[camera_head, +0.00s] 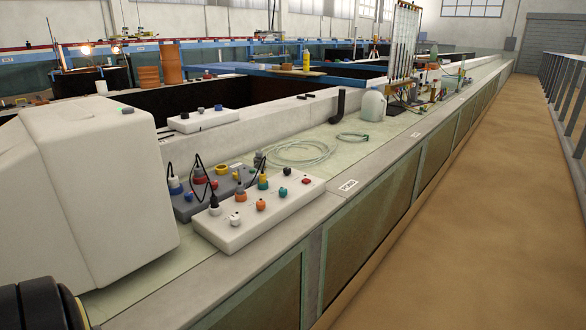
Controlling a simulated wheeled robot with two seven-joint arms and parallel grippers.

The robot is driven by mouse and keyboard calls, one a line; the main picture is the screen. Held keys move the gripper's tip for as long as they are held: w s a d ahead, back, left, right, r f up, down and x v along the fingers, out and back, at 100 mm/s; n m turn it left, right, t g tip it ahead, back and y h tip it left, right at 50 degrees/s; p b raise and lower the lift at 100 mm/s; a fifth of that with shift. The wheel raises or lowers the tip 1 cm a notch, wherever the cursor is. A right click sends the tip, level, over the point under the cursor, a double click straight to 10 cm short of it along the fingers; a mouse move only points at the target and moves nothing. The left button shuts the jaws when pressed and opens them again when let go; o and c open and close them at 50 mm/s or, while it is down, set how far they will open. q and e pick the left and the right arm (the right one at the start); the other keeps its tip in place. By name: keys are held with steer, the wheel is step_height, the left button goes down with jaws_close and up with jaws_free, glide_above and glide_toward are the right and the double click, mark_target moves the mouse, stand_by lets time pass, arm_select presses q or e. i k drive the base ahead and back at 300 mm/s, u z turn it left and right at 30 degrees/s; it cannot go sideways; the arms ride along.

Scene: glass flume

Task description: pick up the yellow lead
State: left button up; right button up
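A white panel box (285,211) lies on the counter, with several coloured plugs and knobs on its top. A grey panel box (184,207) lies behind it, also with plugs. Thin black leads arch up from some plugs. A plug with a yellow band (263,178) stands at the back of the white box, with a black lead rising from it. A yellow ring-like part (222,170) sits on the grey box. I cannot tell for sure which of these is the yellow lead. Neither of my grippers is in view.
A coiled pale hose (299,154), a black bent pipe (339,106) and a white jug (372,106) stand farther along the counter. Another white panel (198,121) lies behind. A large white body fills the left side. The brown walkway (480,200) is clear.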

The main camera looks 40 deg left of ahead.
mark_target(262, 176)
steer(key=i, duration=1.9)
steer(key=u, duration=3.45)
